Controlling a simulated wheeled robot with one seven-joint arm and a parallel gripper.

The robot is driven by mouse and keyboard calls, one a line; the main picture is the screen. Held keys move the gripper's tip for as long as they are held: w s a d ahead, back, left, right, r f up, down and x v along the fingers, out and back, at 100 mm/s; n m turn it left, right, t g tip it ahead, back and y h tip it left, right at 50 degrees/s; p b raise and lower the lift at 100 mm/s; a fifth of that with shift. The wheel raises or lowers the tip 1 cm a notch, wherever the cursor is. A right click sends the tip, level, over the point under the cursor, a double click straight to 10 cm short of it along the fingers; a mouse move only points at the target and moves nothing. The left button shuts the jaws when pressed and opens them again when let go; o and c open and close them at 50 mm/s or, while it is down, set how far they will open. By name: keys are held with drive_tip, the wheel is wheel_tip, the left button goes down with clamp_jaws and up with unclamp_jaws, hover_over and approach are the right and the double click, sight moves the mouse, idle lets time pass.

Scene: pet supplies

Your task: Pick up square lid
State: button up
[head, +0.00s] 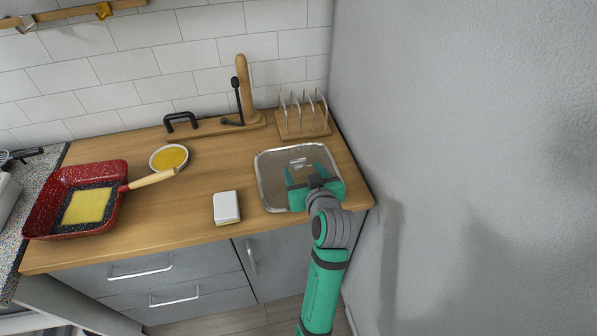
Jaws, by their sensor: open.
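The square lid (269,178) is a clear, rounded-square lid with a pale metal rim. It lies flat on the wooden counter at the right end, with a small metallic handle (298,162) near its middle. My gripper (305,171) is over the lid's right half, its two green fingers apart and pointing toward the handle. The handle shows just past the fingertips. I see nothing between the fingers. My wrist hides the lid's near right corner. I cannot tell how high the fingers are above the lid.
A wooden rack with wire loops (302,122) stands behind the lid. A grey wall (470,150) rises close on the right. A white-topped sponge (226,206), a round yellow-filled dish (169,157) and a red speckled pan (107,172) are left. A wooden post stand (243,85) is behind.

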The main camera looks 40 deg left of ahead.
sight(298, 161)
drive_tip(key=shift+x, duration=3.5)
drive_tip(key=shift+r, duration=0.15)
drive_tip(key=shift+r, duration=0.1)
clamp_jaws()
